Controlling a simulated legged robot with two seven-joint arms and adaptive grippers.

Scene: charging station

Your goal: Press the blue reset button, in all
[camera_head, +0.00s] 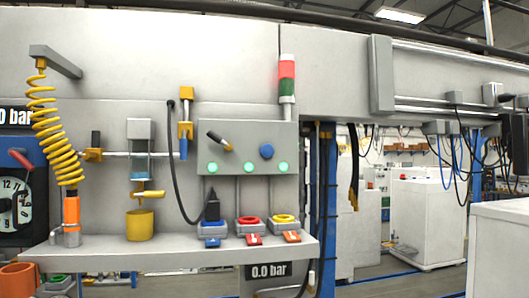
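The blue reset button (266,151) is a round blue knob on the right part of the grey control panel (244,133), in the head view. A black-handled lever (220,141) sits to its left on the same panel. Several lit green round lights run along the panel's lower edge, one (283,167) just right of and below the blue button. Neither of my grippers shows in the head view, and nothing covers the button.
A shelf (180,253) juts out below the panel. It carries a yellow cylinder (139,225) and coloured connectors with blue, red and yellow parts. A yellow coiled hose (55,130) hangs at left. A red-green signal light (287,78) stands above the panel. White cabinets stand at right.

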